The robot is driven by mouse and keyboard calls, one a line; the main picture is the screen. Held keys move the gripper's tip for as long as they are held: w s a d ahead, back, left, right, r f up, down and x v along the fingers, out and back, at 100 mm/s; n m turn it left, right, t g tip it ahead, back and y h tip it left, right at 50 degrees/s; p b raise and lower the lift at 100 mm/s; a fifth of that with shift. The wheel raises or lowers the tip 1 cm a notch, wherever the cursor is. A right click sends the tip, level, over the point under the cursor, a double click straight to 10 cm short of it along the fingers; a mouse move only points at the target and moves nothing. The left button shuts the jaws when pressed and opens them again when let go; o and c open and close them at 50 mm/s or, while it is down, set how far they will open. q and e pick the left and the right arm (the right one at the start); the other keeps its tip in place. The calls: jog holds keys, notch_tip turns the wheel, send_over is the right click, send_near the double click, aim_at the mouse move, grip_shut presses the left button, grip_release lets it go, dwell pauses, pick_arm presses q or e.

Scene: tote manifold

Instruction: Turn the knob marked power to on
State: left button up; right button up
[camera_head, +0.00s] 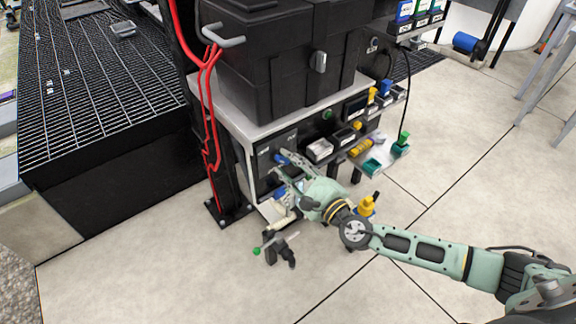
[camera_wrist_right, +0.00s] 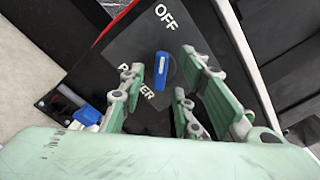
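The blue power knob (camera_wrist_right: 161,70) with a white mark sits on a dark grey plate (camera_wrist_right: 135,45) in the right wrist view. "OFF" reads at the plate's upper end; the word "POWER" lies below, partly hidden by a finger. The knob's long side runs roughly toward "OFF". My right gripper (camera_wrist_right: 163,90) is open, its fingers on either side of the knob; contact cannot be told. In the head view my right gripper (camera_head: 279,166) is at the panel on the cabinet front, and the knob shows as a small blue spot (camera_head: 281,158). My left gripper is not in view.
A large black case (camera_head: 285,60) stands on the grey-topped cabinet (camera_head: 250,128). Shelves with small bins (camera_head: 320,149) stand right of the panel. Red cables (camera_head: 208,110) run down a black post at left. A small stand (camera_head: 278,251) is on the floor below. Open floor lies in front.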

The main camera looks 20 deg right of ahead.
jog(key=shift+w+a, duration=0.1)
jog(key=shift+w, duration=0.15)
grip_shut()
